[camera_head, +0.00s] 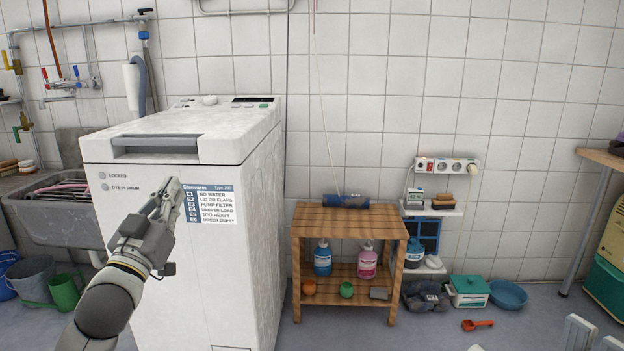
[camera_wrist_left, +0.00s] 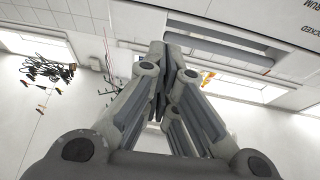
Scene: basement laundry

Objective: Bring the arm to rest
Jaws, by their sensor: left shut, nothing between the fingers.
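My left gripper (camera_head: 162,200) is in front of the white top-loading washing machine (camera_head: 240,165), near the left part of its front panel. Its fingers are shut with nothing between them and point up and to the right. In the left wrist view the closed fingers (camera_wrist_left: 165,62) fill the middle, with the machine's handle recess (camera_wrist_left: 220,42) beyond them. The machine's lid is down, and a label with a list of codes (camera_head: 212,202) is on its front. My right gripper is not clearly in view; only pale parts show at the lower right of the head view.
A wooden shelf table (camera_head: 348,222) with bottles and small pots stands right of the machine. A stone sink (camera_head: 50,215) and buckets (camera_head: 30,280) are at the left. A red scoop (camera_head: 477,325), a teal box (camera_head: 468,291) and a blue basin (camera_head: 508,295) lie on the floor at the right.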

